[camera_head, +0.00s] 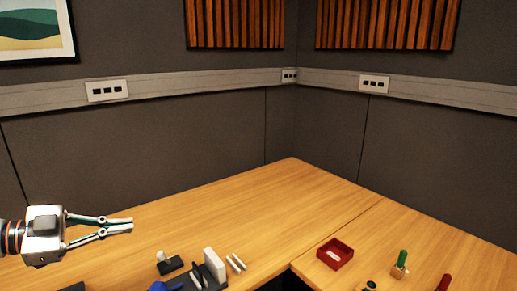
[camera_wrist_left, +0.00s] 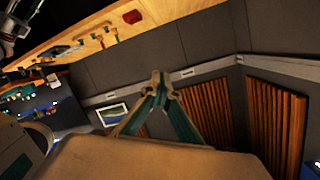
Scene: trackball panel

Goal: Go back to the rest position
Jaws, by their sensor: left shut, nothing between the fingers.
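My left gripper (camera_head: 131,225) reaches in from the left in the head view, above the left part of the wooden desk (camera_head: 285,192). Its two fingers are together at the tips and hold nothing. In the left wrist view its fingertips (camera_wrist_left: 158,77) also meet, against the dark wall. It is apart from every object on the desk. My right gripper cannot be made out in the head view. No trackball panel can be clearly made out.
A red tray (camera_head: 335,254) sits right of centre on the desk. A white and dark rack (camera_head: 213,265), a small dark block (camera_head: 170,265) and a green-handled piece (camera_head: 401,262) stand near the front. The desk's back is clear. Dark walls close off the corner.

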